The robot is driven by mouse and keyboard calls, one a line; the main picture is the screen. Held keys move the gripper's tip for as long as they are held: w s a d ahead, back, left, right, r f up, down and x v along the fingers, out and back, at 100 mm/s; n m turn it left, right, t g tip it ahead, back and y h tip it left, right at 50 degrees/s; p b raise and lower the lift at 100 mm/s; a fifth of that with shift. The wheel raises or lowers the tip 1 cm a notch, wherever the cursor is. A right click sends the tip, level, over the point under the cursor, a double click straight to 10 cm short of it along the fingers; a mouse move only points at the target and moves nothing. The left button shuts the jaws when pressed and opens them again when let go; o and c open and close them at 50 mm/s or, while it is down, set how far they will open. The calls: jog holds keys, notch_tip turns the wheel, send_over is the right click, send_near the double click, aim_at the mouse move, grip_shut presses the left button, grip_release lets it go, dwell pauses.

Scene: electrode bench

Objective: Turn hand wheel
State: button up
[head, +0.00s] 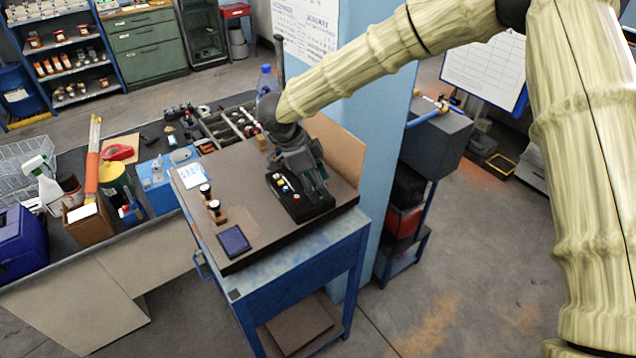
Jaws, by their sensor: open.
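I cannot make out a hand wheel for certain in the head view. My gripper (318,186) is open and points down over the right part of the brown-topped blue bench. Just below and beside it is a black box (292,206) with small white, yellow and red parts on top. The gripper hides part of this box. I cannot tell whether the fingers touch it.
On the brown bench top (262,222) are two small knobbed pieces (213,208), a dark blue pad (233,240) and a white paper (190,176). A brown board (337,152) and blue pillar (362,115) stand behind. A cluttered dark table (75,245) lies left.

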jog(key=v, duration=0.8)
jog(key=shift+w, duration=0.1)
dwell(0.3)
